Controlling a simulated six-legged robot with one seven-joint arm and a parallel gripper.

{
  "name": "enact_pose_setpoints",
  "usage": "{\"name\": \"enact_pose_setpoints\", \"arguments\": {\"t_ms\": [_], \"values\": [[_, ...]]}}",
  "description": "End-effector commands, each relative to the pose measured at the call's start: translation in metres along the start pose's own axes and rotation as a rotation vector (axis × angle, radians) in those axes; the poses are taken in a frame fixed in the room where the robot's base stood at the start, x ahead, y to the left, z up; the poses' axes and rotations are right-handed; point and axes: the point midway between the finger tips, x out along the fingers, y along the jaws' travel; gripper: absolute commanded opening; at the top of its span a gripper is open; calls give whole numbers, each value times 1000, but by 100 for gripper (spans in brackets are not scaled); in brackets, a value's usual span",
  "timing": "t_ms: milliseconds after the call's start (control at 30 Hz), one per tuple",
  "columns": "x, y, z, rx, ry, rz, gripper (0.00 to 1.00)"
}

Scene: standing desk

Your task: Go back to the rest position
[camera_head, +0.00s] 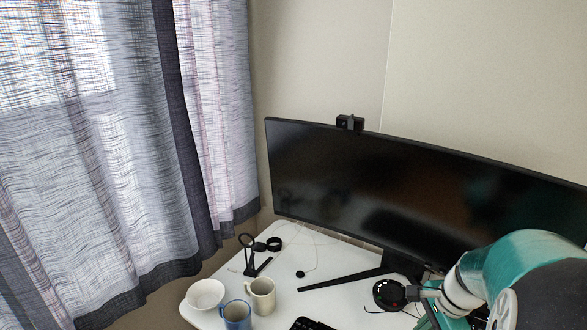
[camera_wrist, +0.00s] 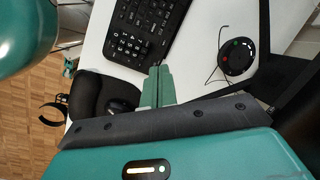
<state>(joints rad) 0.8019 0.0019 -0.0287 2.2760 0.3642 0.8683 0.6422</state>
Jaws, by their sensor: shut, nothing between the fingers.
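My gripper (camera_wrist: 158,84) shows in the wrist view with its two green fingers side by side and closed, nothing between them. It is above the desk's edge, with the black keyboard (camera_wrist: 146,32) beyond the fingertips. In the head view my teal and grey arm fills the lower right corner, in front of the monitor's lower right part. The fingertips cannot be made out clearly there.
The white desk (camera_head: 285,288) holds a white bowl (camera_head: 205,294), a blue mug (camera_head: 236,315), a cream mug (camera_head: 262,296), a black stand (camera_head: 250,258) and a wide monitor (camera_head: 400,190). A round black device (camera_wrist: 237,50) lies right of the keyboard. Curtains (camera_head: 110,140) hang left.

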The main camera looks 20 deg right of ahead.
Motion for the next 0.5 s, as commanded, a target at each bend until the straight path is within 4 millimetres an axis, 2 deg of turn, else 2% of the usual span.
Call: {"name": "enact_pose_setpoints", "arguments": {"t_ms": [33,233,500], "values": [[-7,-6,18,-91,15,-4,0],[-29,-16,78,-444,71,-10,0],[-56,-10,153,-910,150,-30,0]]}}
